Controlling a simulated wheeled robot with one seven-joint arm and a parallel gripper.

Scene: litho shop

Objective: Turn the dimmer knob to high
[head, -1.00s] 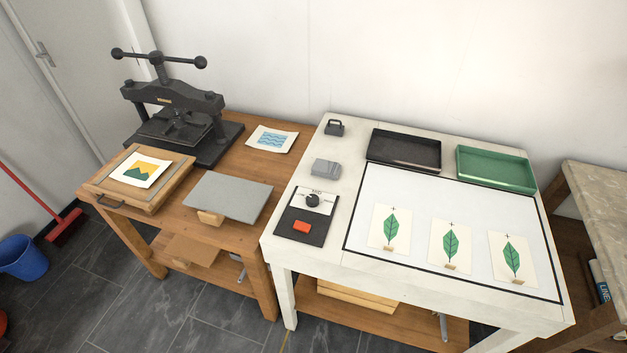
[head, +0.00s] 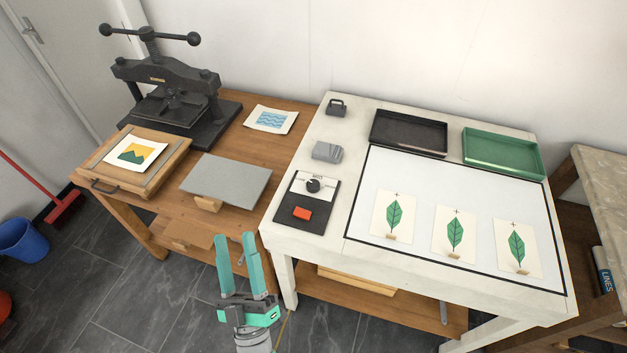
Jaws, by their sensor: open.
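The dimmer knob (head: 314,185) is a small round black knob on a white dial plate. It sits at the upper part of a dark control panel (head: 290,219) on the left side of the white table. A red rocker switch (head: 302,213) is below it on the same panel. The knob's exact pointer setting is too small to read. My gripper (head: 240,243) has teal fingers, spread apart and empty. In the picture it is below and left of the panel, in front of the tables, not touching the knob.
The white table (head: 337,237) also holds a grey block (head: 327,151), a black tray (head: 408,134), a green tray (head: 502,152) and leaf prints on a white panel. The wooden bench (head: 270,150) at left bears a black press (head: 170,95) and a grey slab (head: 226,181).

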